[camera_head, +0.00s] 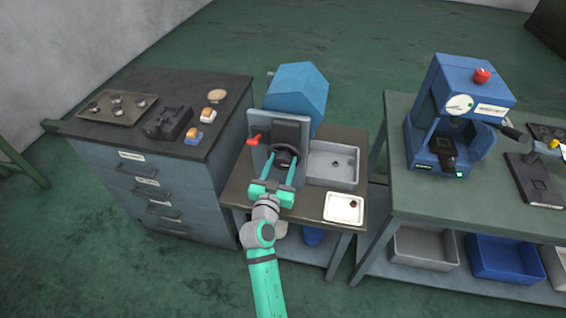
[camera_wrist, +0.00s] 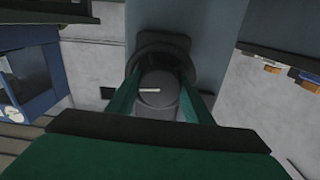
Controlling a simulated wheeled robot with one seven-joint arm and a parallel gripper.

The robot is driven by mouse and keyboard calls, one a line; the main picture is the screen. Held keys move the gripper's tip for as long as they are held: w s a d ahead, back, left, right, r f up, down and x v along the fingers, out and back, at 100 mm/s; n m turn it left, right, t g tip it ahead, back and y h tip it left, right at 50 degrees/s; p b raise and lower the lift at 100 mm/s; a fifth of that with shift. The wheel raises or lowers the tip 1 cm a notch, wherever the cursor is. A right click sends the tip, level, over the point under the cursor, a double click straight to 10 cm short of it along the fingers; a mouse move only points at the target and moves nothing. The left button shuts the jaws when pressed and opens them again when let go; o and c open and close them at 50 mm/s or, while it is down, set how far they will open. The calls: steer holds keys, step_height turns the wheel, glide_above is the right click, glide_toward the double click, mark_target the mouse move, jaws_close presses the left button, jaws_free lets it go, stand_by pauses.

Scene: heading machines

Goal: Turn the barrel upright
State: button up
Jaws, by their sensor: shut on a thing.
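The barrel (camera_wrist: 157,88) is a dark grey round body in the wrist view, its round end facing the camera, with a short white bar on it lying nearly level. A darker ring surrounds it. In the head view the barrel (camera_head: 285,151) is a small dark shape at the front of the blue-grey machine (camera_head: 297,88), partly hidden. My gripper (camera_head: 286,160) reaches it from the front. Its teal fingers lie on both sides of the barrel in the wrist view (camera_wrist: 157,80), shut on it. The barrel's tilt is hard to tell.
A red lever (camera_head: 254,140) sticks out left of the barrel. A grey tray (camera_head: 333,180) and a white dish (camera_head: 344,222) are close on the right of the bench (camera_head: 318,212). A drawer cabinet (camera_head: 180,165) stands left; a table with a blue press (camera_head: 440,150) stands right.

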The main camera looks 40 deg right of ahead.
steer(key=n, duration=0.4)
steer(key=shift+a, duration=0.1)
steer(key=n, duration=0.4)
steer(key=shift+n, duration=0.4)
steer(key=n, duration=0.4)
steer(key=shift+n+t, duration=0.3)
steer(key=shift+n, duration=1.7)
steer(key=o, duration=1)
steer(key=shift+o, duration=0.2)
